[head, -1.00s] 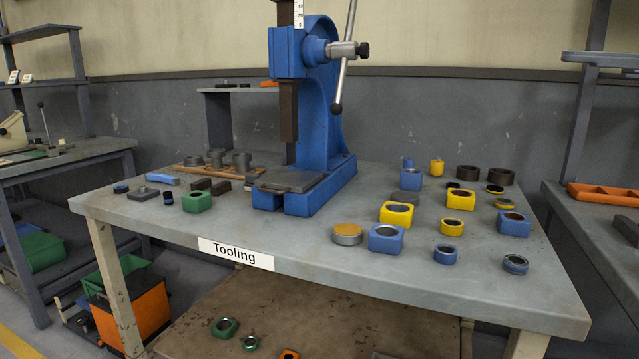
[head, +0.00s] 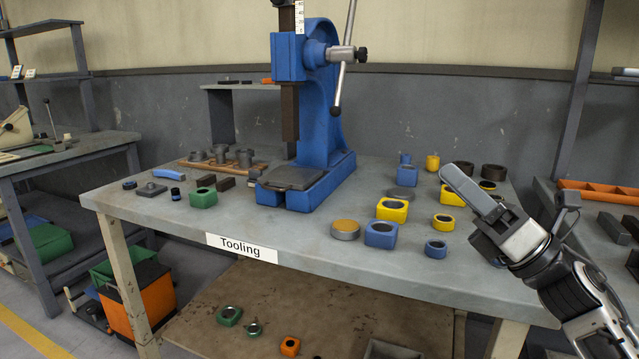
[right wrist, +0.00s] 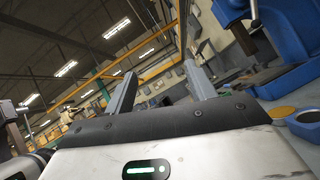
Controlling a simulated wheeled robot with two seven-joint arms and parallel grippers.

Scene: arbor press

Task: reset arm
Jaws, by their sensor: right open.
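My right gripper (head: 468,190) reaches in from the right edge of the head view, above the right part of the table. Its fingers point up and to the left. In the right wrist view the two fingers (right wrist: 163,84) stand apart with nothing between them. The gripper hides some of the parts at the table's right end. The blue arbor press (head: 325,95) stands at the back middle of the table, to the left of my gripper and apart from it. Its lever (head: 344,60) hangs with the knob end down. My left gripper is not in view.
The grey table (head: 310,225) holds several yellow rings and blocks (head: 392,210), blue blocks (head: 381,235) and a green block (head: 203,198). A side bench with an orange tray (head: 600,192) is at the right.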

